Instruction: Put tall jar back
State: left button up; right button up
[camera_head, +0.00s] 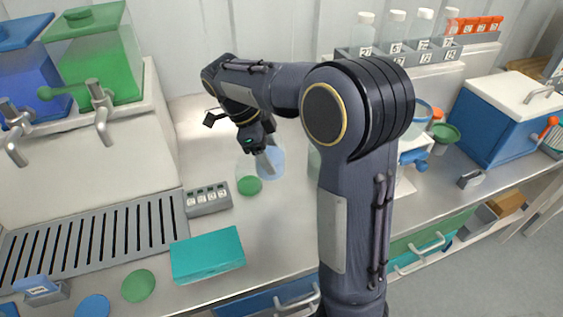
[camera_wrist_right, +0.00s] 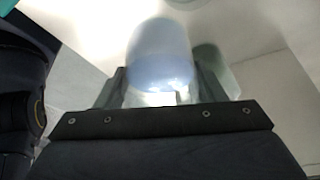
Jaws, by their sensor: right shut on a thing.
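My right gripper (camera_head: 262,155) reaches down over the back of the counter and is shut on a clear jar with a pale blue tint (camera_head: 274,163). In the right wrist view the fingers (camera_wrist_right: 160,90) stand on either side of the pale blue jar (camera_wrist_right: 160,55). The jar looks upright; whether its base touches the counter I cannot tell. A second clear vessel with a green bottom (camera_head: 249,185) is close beside it on the left; it appears greenish in the wrist view (camera_wrist_right: 208,62). My left gripper is not in view.
A blue tank and a green tank (camera_head: 98,60) with taps stand at the left above a drain grate (camera_head: 95,240). A small numbered block (camera_head: 208,199) and a teal box (camera_head: 207,254) are in front. A bottle rack (camera_head: 400,52) and a blue cooler (camera_head: 510,105) are at the right. My arm hides the middle counter.

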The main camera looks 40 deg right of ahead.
jog(key=w+d+f, duration=0.1)
jog(key=d+f, duration=0.1)
jog(key=f, duration=0.1)
jog(key=w+d+f, duration=0.1)
jog(key=d+f, duration=0.1)
jog(key=f, duration=0.1)
jog(key=w+d+f, duration=0.1)
jog(key=d+f, duration=0.2)
jog(key=shift+w+f+p, duration=0.25)
jog(key=shift+f+p, duration=0.05)
jog(key=shift+p, duration=0.05)
jog(key=shift+f, duration=0.35)
jog(key=shift+f, duration=0.1)
jog(key=o, duration=1.2)
jog(key=shift+o, duration=0.2)
